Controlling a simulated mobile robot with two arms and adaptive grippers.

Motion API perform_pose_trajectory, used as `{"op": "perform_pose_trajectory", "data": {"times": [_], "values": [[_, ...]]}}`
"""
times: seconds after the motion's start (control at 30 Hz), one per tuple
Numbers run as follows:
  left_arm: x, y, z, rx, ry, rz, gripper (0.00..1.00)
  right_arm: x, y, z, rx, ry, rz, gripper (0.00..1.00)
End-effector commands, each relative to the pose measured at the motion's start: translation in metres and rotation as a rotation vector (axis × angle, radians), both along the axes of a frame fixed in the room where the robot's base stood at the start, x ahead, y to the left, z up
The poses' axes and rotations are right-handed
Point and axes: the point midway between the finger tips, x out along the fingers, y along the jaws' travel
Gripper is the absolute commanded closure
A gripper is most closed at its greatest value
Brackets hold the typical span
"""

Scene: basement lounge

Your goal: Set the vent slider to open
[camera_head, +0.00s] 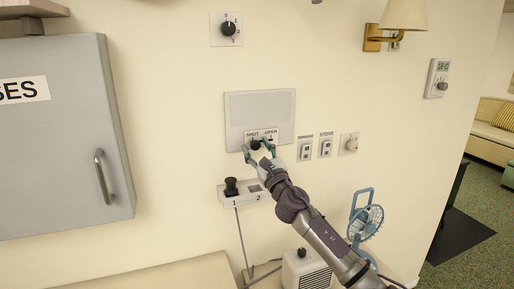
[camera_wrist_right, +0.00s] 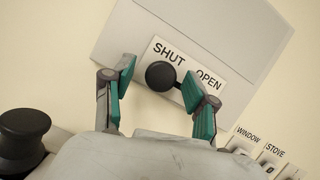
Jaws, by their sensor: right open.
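The vent slider's round black knob (camera_wrist_right: 160,75) sits under the word SHUT on a white label plate (camera_wrist_right: 205,72) marked SHUT and OPEN. The plate is on the lower part of a grey wall panel (camera_head: 260,108). My right gripper (camera_wrist_right: 158,84) is open, with one green-padded finger on each side of the knob. The finger by OPEN looks close to the knob; I cannot tell if it touches. In the head view my right gripper (camera_head: 259,149) partly covers the slider. My left gripper is not in view.
WINDOW and STOVE switches (camera_head: 305,150) are just right of the panel. A grey cabinet (camera_head: 60,140) stands left, a blue fan (camera_head: 366,220) lower right. A dial (camera_head: 227,29) is above.

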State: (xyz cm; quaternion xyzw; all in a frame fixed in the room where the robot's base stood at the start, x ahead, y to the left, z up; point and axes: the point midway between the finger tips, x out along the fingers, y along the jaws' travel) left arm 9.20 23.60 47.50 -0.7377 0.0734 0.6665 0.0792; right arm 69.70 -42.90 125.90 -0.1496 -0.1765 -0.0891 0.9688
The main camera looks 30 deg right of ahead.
Motion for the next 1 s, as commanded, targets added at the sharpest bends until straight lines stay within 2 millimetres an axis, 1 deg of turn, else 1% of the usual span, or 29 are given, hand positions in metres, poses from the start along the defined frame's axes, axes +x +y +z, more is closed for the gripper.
{"op": "perform_pose_trajectory", "data": {"times": [0.17, 0.5, 0.77, 0.87, 1.0], "values": [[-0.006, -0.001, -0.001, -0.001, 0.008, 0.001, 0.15, 0.0, 0.0, 0.0, 0.0, 0.0, 0.0, 0.43], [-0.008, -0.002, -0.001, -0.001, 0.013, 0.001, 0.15, 0.0, 0.0, 0.0, 0.0, 0.0, 0.0, 0.99], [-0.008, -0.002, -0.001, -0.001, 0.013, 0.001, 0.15, -0.001, -0.001, -0.001, -0.001, 0.0, 0.0, 1.0], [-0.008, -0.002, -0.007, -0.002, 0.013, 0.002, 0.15, -0.003, -0.013, -0.003, -0.004, 0.0, -0.003, 1.0], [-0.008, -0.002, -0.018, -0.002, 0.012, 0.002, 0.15, -0.01, -0.041, -0.004, -0.006, 0.0, -0.006, 1.0]]}}
